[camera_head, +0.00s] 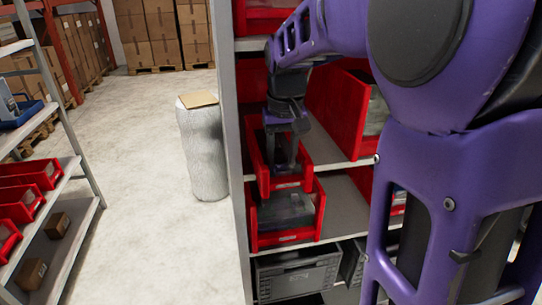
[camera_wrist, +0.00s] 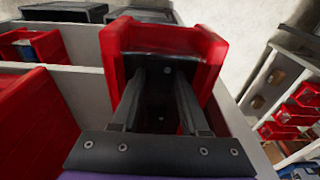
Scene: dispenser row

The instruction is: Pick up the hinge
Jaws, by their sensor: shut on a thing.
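My gripper (camera_head: 288,165) reaches down into a red bin (camera_head: 292,184) on the middle shelf. In the wrist view, my two dark fingers (camera_wrist: 162,78) point into the red bin (camera_wrist: 212,50) and are shut on a dark plate-like part with small light spots, which looks like the hinge (camera_wrist: 161,98). Its ends are hard to make out against the dark fingers. In the head view the hinge cannot be told apart from the gripper.
Another red bin (camera_head: 285,236) with a grey item stands below, and a grey crate (camera_head: 297,275) lower still. A tall red bin (camera_head: 338,112) is close on the right. The shelf's side panel (camera_head: 228,120) is on the left. Open floor (camera_head: 150,170) lies beyond it.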

